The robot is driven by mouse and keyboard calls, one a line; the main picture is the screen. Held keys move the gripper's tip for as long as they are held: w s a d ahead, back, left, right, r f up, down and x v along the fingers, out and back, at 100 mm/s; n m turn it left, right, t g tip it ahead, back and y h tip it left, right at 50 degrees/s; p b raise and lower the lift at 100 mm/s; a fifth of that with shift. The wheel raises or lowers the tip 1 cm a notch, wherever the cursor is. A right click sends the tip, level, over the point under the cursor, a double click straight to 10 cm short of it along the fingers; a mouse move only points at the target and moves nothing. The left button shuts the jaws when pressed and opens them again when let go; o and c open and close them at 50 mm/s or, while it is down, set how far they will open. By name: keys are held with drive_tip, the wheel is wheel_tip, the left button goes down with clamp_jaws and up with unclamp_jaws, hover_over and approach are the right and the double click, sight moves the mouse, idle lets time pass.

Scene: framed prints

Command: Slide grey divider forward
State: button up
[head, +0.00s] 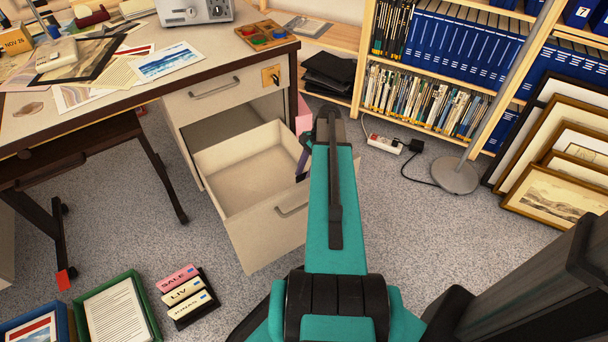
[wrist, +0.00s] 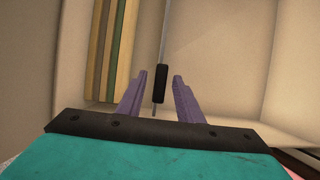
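In the wrist view, a thin grey upright strip (wrist: 164,40) with a black grip (wrist: 159,84) appears in the pale drawer; it looks like the grey divider seen nearly edge-on. My gripper (wrist: 160,76) is open, one purple finger on each side of the black grip, with gaps showing on both sides. I cannot tell how deep the grip sits between the fingers. In the head view, the lower desk drawer (head: 237,202) is pulled out, and my gripper's purple part shows at its right side (head: 303,162). The divider is hidden there by my arm.
Several coloured upright sheets or folders (wrist: 109,50) stand left of the grip in the wrist view. The drawer's walls enclose the gripper's space. The visible left part of the drawer is empty. The upper drawer (head: 215,88) is shut above. A lamp base (head: 453,176) stands to the right.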

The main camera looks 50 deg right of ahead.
clamp_jaws()
drive_tip(key=shift+s+a+p, duration=0.2)
drive_tip(key=shift+s+p, duration=0.55)
drive_tip(key=shift+p, duration=0.25)
unclamp_jaws()
